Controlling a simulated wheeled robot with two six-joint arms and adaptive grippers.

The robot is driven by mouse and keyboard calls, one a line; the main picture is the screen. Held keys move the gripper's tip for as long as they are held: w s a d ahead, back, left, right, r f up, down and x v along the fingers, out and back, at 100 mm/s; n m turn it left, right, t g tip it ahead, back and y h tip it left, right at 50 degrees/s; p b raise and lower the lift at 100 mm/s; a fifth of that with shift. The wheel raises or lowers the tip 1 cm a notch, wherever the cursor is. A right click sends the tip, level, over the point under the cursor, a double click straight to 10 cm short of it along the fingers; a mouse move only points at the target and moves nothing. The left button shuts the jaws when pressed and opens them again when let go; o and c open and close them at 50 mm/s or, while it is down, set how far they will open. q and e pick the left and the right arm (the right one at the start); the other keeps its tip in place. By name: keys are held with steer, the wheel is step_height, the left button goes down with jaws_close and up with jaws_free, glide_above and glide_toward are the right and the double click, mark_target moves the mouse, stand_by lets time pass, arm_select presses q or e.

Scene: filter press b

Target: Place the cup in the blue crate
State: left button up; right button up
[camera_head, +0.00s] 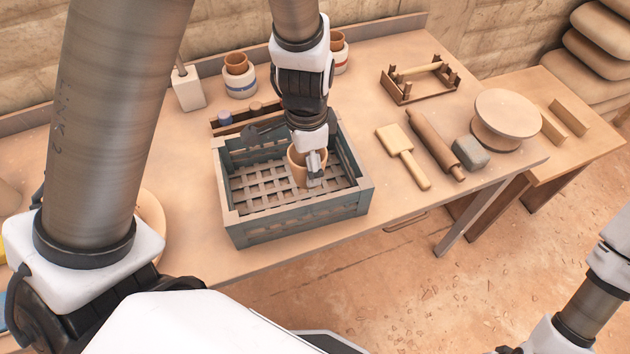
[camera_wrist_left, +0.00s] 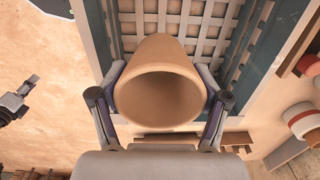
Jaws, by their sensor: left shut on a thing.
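The blue crate (camera_head: 298,213) stands on the workbench, with a slatted lattice bottom. A tan clay cup (camera_head: 298,172) is inside the crate's outline in the head view. My left gripper (camera_head: 313,168) reaches down from above and is shut on the cup. In the left wrist view the cup (camera_wrist_left: 160,90) sits between both fingers, its open mouth facing the camera, with the crate's lattice (camera_wrist_left: 195,20) beyond it. I cannot tell whether the cup touches the crate bottom. My right arm shows at the lower right of the head view, but its gripper is not clearly visible there.
Behind the crate are jars (camera_head: 239,78) with brown cups on top. To the right lie a wooden paddle (camera_head: 403,155), a rolling pin (camera_head: 436,145), a grey block (camera_head: 471,152) and a round turntable (camera_head: 505,115). A wooden rack (camera_head: 418,82) stands at the back.

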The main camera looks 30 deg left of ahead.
arm_select(q)
steer(key=shift+s+a+f, duration=0.2)
steer(key=shift+f, duration=0.3)
steer(key=shift+s+a+f, duration=0.15)
steer(key=shift+s+f, duration=0.05)
steer(key=shift+f, duration=0.3)
steer(key=f, duration=0.1)
steer(key=f+b, duration=0.1)
steer(key=d+f, duration=0.1)
steer(key=f, duration=0.1)
steer(key=shift+w+f, duration=0.1)
steer(key=shift+w, duration=0.3)
steer(key=shift+f, duration=0.2)
steer(key=shift+s+a+r, duration=0.1)
steer(key=shift+a, duration=0.15)
steer(key=shift+d+f+b, duration=0.1)
steer(key=shift+f+b, duration=0.15)
steer(key=shift+b, duration=0.15)
steer(key=o, duration=1)
steer(key=shift+r, duration=0.1)
